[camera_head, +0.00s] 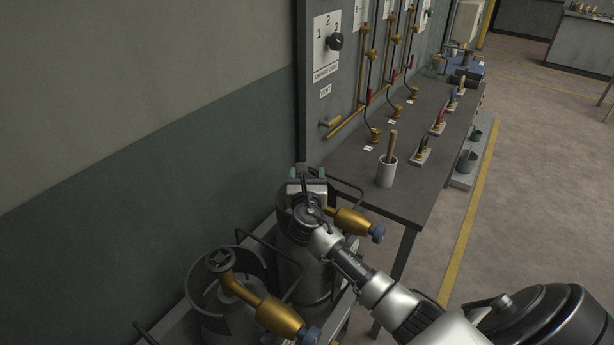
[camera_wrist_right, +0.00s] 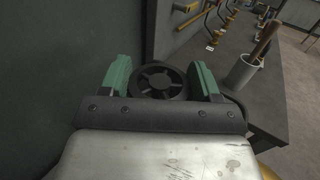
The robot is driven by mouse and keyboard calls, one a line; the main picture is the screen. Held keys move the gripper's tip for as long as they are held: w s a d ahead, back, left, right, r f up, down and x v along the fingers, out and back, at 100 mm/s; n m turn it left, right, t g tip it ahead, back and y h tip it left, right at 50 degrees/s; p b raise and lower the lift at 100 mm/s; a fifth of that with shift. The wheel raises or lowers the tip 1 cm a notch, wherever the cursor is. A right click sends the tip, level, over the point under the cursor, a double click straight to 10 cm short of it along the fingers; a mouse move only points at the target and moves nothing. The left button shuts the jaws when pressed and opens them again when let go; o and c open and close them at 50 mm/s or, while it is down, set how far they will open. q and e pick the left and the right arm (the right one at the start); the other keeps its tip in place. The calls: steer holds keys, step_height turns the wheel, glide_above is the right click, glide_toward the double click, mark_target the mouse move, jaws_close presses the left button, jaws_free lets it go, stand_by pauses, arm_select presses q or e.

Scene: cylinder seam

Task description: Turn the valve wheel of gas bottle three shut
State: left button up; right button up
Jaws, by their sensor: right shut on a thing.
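My right gripper (camera_head: 307,173) reaches over the far gas bottle (camera_head: 296,262) in the head view. Its green fingers (camera_wrist_right: 160,78) are shut on a dark spoked valve wheel (camera_wrist_right: 161,82), one on each side, in the right wrist view. The gripper mostly hides this wheel in the head view. A brass fitting with a blue knob (camera_head: 351,222) sticks out to the right of that bottle. I see no number on the bottle. My left gripper is not in view.
A nearer gas bottle (camera_head: 222,325) has its own dark wheel (camera_head: 219,260) and brass fitting (camera_head: 275,315). A bench (camera_head: 415,190) with a cup (camera_head: 387,172) and a gas panel with a numbered dial (camera_head: 335,41) stand beyond. A wall is close on the left.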

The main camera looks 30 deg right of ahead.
mark_target(308, 176)
steer(key=m+g+h, duration=0.3)
steer(key=shift+a+g+h, duration=0.1)
steer(key=shift+g+h, duration=0.3)
steer(key=shift+m+g+h+b, duration=0.55)
steer(key=shift+m+g+h, duration=0.65)
steer(key=shift+m+g, duration=0.65)
steer(key=shift+g, duration=0.25)
steer(key=o, duration=0.9)
step_height(308, 176, up, 4)
steer(key=shift+s+r+b, duration=0.1)
steer(key=shift+r+b, duration=0.05)
steer(key=shift+b, duration=0.35)
steer(key=s+d+r, duration=0.2)
steer(key=s, duration=0.1)
steer(key=s+d+r, duration=0.1)
steer(key=s+r, duration=0.1)
steer(key=s, duration=0.1)
steer(key=s+d+r, duration=0.2)
steer(key=s, duration=0.2)
steer(key=shift+s+d+r+b, duration=0.1)
steer(key=shift+d+r+b, duration=0.2)
steer(key=shift+r+b, duration=0.05)
